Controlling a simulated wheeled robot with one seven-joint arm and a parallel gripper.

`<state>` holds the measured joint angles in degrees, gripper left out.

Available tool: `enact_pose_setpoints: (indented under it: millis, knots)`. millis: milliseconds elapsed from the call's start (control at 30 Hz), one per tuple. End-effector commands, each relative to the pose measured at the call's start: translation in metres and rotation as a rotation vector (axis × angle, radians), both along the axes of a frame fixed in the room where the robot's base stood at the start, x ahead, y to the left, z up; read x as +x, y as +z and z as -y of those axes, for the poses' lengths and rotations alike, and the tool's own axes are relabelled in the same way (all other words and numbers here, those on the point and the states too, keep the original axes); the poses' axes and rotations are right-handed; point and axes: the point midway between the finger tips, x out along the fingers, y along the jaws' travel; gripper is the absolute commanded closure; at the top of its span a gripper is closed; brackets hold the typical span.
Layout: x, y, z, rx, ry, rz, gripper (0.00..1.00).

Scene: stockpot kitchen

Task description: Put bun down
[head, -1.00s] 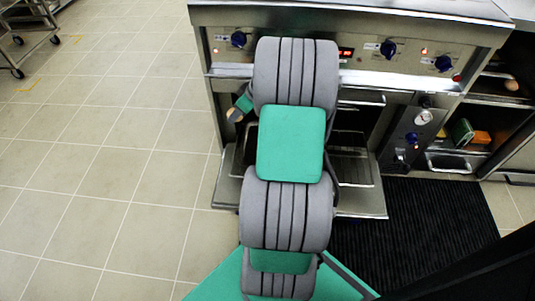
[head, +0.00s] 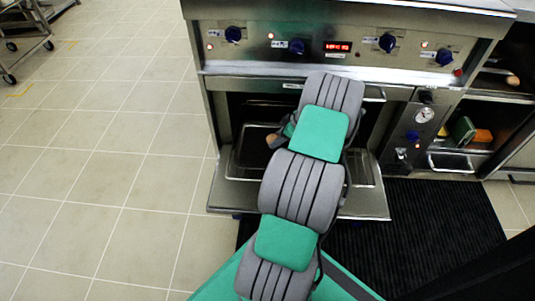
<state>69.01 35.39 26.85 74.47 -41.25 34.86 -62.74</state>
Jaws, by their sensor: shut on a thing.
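The bun (head: 273,141) shows as a small tan-brown shape at the left side of my arm's far end, in front of the open oven (head: 240,110). My gripper (head: 281,136) is mostly hidden behind my arm; the part that shows is beside the bun and shut on it. The bun appears over a dark tray (head: 243,165) at the oven mouth. I cannot tell whether it touches the tray.
The oven door (head: 225,195) is folded down, with my arm across it. Knobs and a red display (head: 338,47) line the panel above. Right shelves hold a brown roundish thing (head: 512,80), a green thing (head: 463,130) and an orange thing (head: 483,136).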

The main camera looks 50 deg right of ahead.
Motion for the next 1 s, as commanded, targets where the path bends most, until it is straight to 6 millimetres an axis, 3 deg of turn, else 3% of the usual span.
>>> enact_pose_setpoints:
  millis: [33, 333, 500, 867, 900, 1000]
  knots:
    - [0.007, -0.02, -0.005, 0.005, 0.001, -0.003, 0.89]
    - [0.034, -0.051, -0.015, 0.003, -0.001, -0.002, 0.89]
    - [0.036, -0.083, -0.015, 0.002, -0.003, -0.002, 0.89]
    - [0.036, -0.083, -0.015, 0.002, -0.002, -0.002, 0.89]
    - [0.036, -0.083, -0.015, 0.002, -0.002, -0.002, 0.47]
    - [0.036, -0.083, -0.015, 0.002, -0.002, -0.002, 0.39]
